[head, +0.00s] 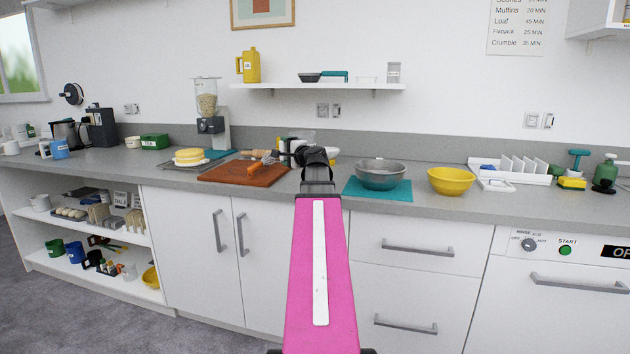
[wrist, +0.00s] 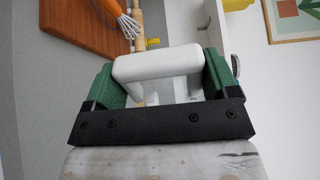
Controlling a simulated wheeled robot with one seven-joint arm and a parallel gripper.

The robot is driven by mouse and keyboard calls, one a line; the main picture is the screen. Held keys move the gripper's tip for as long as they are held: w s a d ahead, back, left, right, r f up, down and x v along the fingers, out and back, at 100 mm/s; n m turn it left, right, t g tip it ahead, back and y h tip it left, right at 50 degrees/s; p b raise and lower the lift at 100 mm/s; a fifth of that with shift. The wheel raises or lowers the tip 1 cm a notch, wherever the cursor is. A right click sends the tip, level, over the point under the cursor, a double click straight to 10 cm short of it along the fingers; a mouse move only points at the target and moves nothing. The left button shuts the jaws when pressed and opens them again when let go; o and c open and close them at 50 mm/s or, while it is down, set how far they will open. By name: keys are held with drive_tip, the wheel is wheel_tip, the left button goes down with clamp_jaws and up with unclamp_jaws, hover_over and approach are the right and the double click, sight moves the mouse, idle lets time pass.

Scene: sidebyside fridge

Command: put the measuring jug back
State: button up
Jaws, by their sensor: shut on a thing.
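My gripper (head: 316,160) reaches out over the counter in the head view, beyond my pink arm. In the wrist view its green-padded fingers (wrist: 160,72) are closed on the two sides of a white handle (wrist: 158,63), which I take to be the measuring jug's. The jug's body is mostly hidden behind the handle and gripper. In the head view a pale piece (head: 307,135) shows just behind the gripper, perhaps part of the jug; the arm hides the rest.
A wall shelf (head: 318,87) holds a yellow jug (head: 250,66), a dark pan and small containers, with gaps between them. On the counter are a wooden board (head: 240,173) with a whisk, a blender (head: 208,110), a grey bowl (head: 381,174) on a teal mat and a yellow bowl (head: 451,181).

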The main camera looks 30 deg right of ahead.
drive_tip(key=shift+s+d+r, duration=0.25)
drive_tip(key=shift+s+d, duration=0.15)
drive_tip(key=shift+d, duration=0.1)
drive_tip(key=w+d+f, duration=0.2)
drive_tip(key=d, duration=0.1)
drive_tip(key=w+d+f, duration=0.2)
drive_tip(key=w+d, duration=0.1)
drive_tip(key=w+d+f, duration=0.2)
drive_tip(key=d+f, duration=0.1)
drive_tip(key=shift+w, duration=0.15)
drive_tip(key=shift+f, duration=1.8)
drive_tip(key=shift+f, duration=0.2)
drive_tip(key=o, duration=1.1)
